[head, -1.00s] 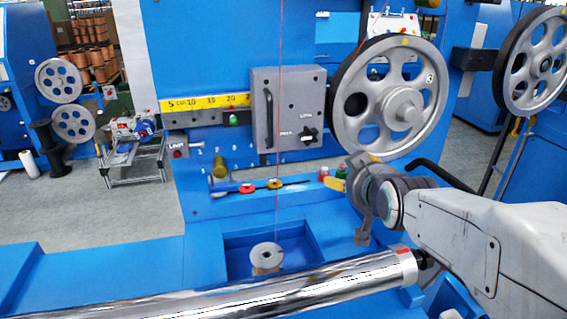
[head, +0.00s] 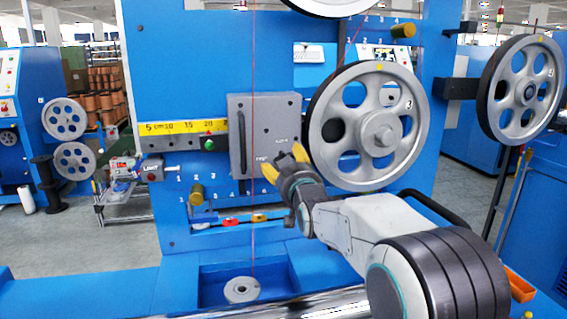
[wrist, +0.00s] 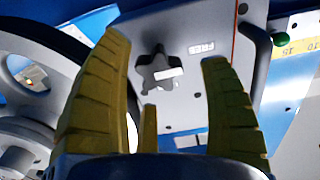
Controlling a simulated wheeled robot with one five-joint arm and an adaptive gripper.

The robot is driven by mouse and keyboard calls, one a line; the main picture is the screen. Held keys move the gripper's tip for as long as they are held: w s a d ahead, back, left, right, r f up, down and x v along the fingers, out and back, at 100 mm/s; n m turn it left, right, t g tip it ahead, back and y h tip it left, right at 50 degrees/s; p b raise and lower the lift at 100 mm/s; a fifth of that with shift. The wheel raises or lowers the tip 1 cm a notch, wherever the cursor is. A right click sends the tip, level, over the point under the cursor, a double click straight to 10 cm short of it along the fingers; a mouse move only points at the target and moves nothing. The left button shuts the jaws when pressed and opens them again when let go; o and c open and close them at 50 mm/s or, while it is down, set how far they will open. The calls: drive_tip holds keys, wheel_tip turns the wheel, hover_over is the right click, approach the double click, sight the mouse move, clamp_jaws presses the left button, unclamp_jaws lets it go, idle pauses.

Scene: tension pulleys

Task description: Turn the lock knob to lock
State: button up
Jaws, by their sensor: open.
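The lock knob (wrist: 160,75) is a dark star-shaped knob with a white bar, on the lower right of a grey panel box (head: 252,110). In the head view my gripper covers it, under the lettering on the box. My gripper (head: 285,164) is open, with yellow fingers pointing at the box beside the big wheel. In the wrist view the fingers (wrist: 165,58) stand on either side of the knob, with a gap to each. The knob appears in front of the fingertips, and I cannot tell the distance. A word like FREE is printed to the right of it.
A large grey pulley wheel (head: 378,127) stands close to the right of my gripper. The box has a dark upright handle (head: 243,141) on its left.

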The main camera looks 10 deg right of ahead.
drive_tip(key=shift+w, duration=1.25)
drive_tip(key=shift+c, duration=0.4)
drive_tip(key=shift+f, duration=0.1)
drive_tip(key=c, duration=1.1)
drive_tip(key=shift+c, duration=0.2)
